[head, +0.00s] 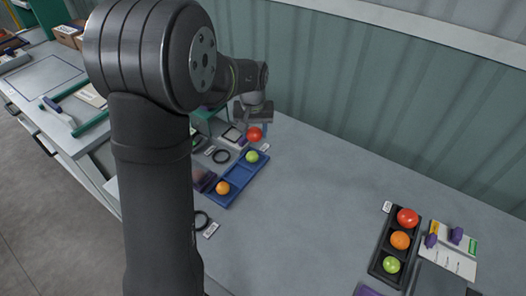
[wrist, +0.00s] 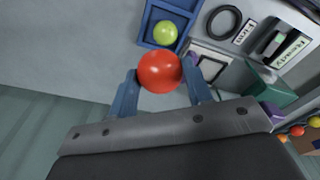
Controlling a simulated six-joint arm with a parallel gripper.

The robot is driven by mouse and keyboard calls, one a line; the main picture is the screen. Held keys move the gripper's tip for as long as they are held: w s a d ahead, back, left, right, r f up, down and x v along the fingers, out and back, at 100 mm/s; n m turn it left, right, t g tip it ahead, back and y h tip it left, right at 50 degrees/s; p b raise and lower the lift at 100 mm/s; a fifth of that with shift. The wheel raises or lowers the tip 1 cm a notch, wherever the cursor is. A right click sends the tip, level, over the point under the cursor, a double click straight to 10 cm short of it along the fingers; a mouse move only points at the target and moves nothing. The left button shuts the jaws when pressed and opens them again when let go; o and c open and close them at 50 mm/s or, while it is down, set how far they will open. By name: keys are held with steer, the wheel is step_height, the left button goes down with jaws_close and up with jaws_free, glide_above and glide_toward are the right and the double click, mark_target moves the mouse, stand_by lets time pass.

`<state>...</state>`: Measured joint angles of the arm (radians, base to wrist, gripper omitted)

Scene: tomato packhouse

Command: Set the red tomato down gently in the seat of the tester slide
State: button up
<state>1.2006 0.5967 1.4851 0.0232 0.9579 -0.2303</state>
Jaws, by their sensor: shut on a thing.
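The red tomato (wrist: 160,72) is between the two blue fingers of my gripper (wrist: 162,88), which is shut on it. In the head view the red tomato (head: 254,134) shows below my gripper (head: 256,124), at the far end of the blue tray. A pale, dark-edged square piece (wrist: 208,62), perhaps the tester slide, lies to the right of the tomato in the wrist view, partly behind a finger. A teal block (wrist: 268,92) stands beside it. I cannot make out the seat, nor the exact gap beneath the tomato.
The blue tray (head: 239,180) holds a green tomato (head: 252,156) and an orange tomato (head: 222,188). Black rings (head: 221,156) and labels lie nearby. A black tray (head: 378,262) with red, orange and green tomatoes is at right. The middle table is clear; a corrugated wall stands behind.

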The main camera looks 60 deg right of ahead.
steer(key=w+d+f+n, duration=0.1)
steer(key=w+d+n, duration=0.25)
steer(key=w, duration=0.35)
steer(key=w+d+f+n, duration=0.1)
steer(key=w+d+n, duration=0.1)
steer(key=w+n, duration=0.3)
steer(key=shift+m+t+y, duration=0.3)
steer(key=shift+m+t, duration=0.05)
steer(key=shift+t, duration=0.05)
steer(key=shift+w+a+f, duration=0.1)
steer(key=shift+w+f, duration=0.15)
steer(key=shift+f, duration=0.85)
steer(key=shift+w+f, duration=0.2)
steer(key=shift+f, duration=0.95)
steer(key=shift+w+a+f, duration=0.1)
steer(key=shift+w+f, duration=0.15)
steer(key=shift+f, duration=0.85)
steer(key=o, duration=0.8)
steer(key=c, duration=0.3)
steer(key=shift+d+r, duration=0.1)
steer(key=shift+r, duration=2.95)
